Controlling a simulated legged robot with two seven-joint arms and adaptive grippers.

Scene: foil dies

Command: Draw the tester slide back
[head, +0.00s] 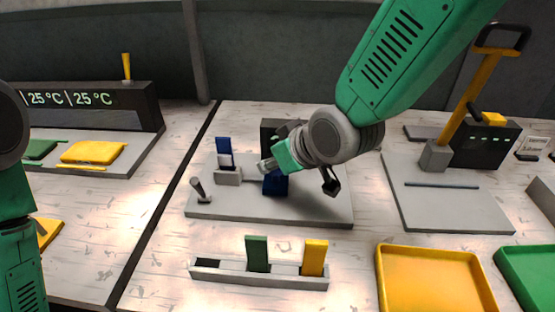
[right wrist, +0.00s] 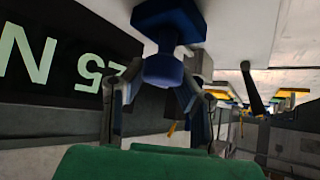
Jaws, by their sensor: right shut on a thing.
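The tester stands on a grey base plate (head: 230,207) in the middle of the head view. Its slide is a dark blue block (head: 275,184) with a round blue knob (right wrist: 163,71), seen large in the right wrist view. My right gripper (head: 268,164) is at the slide, with its fingers shut on the knob from both sides. A blue foil die (head: 223,147) stands upright in a grey holder (head: 228,177) left of the slide. The tester's dark display, reading "25 N" (right wrist: 60,65), is partly hidden by my right gripper in the head view. My left gripper is out of view.
A grey rack (head: 220,272) in front holds a green die (head: 257,254) and a yellow die (head: 314,258). A small lever (head: 199,189) stands on the tester's left. A yellow tray (head: 435,280) and green tray (head: 530,270) lie right. A yellow-levered press (head: 470,85) stands behind them.

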